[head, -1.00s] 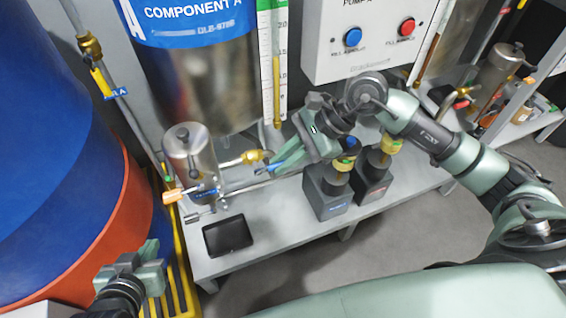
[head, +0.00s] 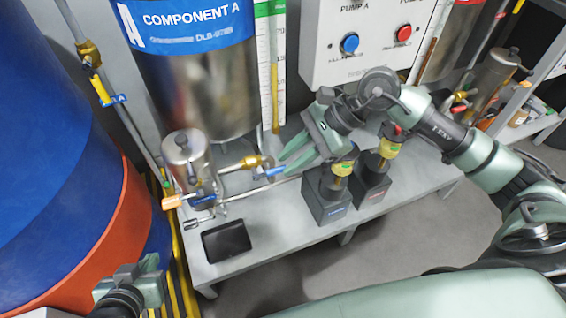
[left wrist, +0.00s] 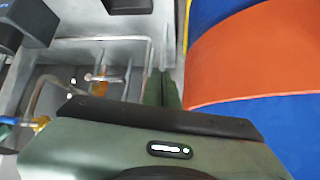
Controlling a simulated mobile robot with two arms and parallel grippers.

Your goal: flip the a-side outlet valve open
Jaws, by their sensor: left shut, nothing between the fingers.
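The a-side outlet valve is a brass fitting (head: 250,161) on the pipe below the Component A tank (head: 200,80). A short blue lever (head: 274,171) shows at its right end, close to the pipe. My right gripper (head: 284,163) is open at the lever, with its two green fingers pointing left. Whether a finger touches the lever cannot be told. My left gripper (head: 152,264) is low at the left, away from the valve. In the left wrist view its fingers (left wrist: 162,88) are shut together and empty.
A black tray (head: 226,240) and two dark pump blocks (head: 326,195) (head: 368,185) are on the grey bench (head: 275,222). A control box (head: 375,45) hangs behind. A blue-orange drum (head: 60,150) fills the left.

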